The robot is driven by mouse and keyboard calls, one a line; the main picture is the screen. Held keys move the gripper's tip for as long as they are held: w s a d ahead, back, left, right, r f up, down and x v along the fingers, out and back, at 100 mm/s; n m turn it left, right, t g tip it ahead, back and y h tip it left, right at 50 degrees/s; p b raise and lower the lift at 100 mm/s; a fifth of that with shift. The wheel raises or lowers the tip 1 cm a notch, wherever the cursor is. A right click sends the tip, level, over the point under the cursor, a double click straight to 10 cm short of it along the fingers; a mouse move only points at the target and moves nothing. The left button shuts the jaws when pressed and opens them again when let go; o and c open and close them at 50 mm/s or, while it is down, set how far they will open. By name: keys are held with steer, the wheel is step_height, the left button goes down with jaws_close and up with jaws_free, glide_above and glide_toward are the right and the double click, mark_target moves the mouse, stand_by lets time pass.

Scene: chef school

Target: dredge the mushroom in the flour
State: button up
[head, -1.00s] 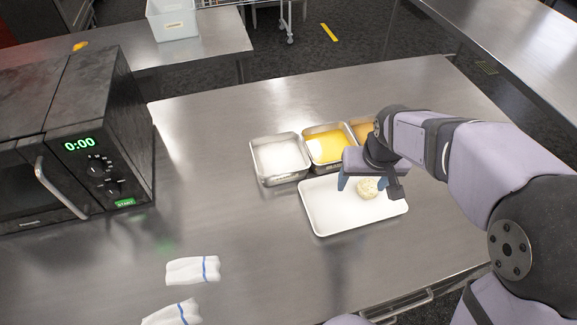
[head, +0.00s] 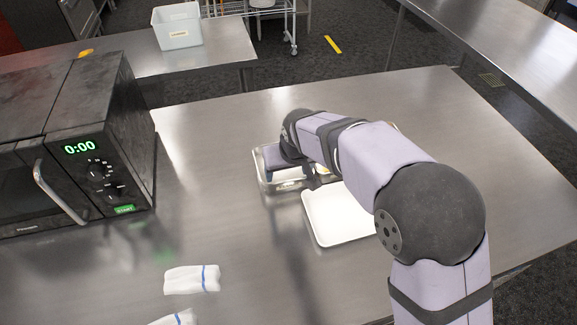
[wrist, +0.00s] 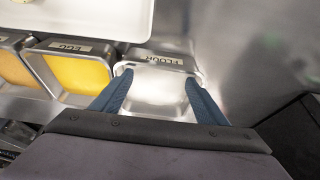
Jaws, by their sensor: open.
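The flour tray (wrist: 155,92), a metal pan labelled FLOUR with white powder, lies below my gripper (wrist: 158,80) in the wrist view. The gripper's two blue fingers are spread apart over it with nothing between them. In the head view my gripper hides much of the flour tray (head: 263,182). A pale piece that looks like the mushroom (wrist: 22,2) is just visible at the top-left edge of the wrist view, on the white tray (wrist: 85,18). In the head view my arm hides the mushroom and part of the white tray (head: 330,228).
A pan labelled EGG with yellow liquid (wrist: 80,75) sits beside the flour, with an orange-brown pan (wrist: 12,68) beyond it. A microwave (head: 95,140) stands at the left. Folded white cloths (head: 190,280) lie at the front. The counter between is clear.

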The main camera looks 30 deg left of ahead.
mark_target(285, 175)
steer(key=shift+p+x, duration=0.6)
steer(key=shift+x, duration=1.8)
steer(key=c, duration=1.1)
steer(key=shift+c, duration=0.2)
steer(key=shift+w+d, duration=0.3)
steer(key=shift+s+a, duration=0.25)
steer(key=shift+s, duration=0.05)
steer(key=shift+s+a, duration=0.25)
steer(key=shift+w, duration=0.55)
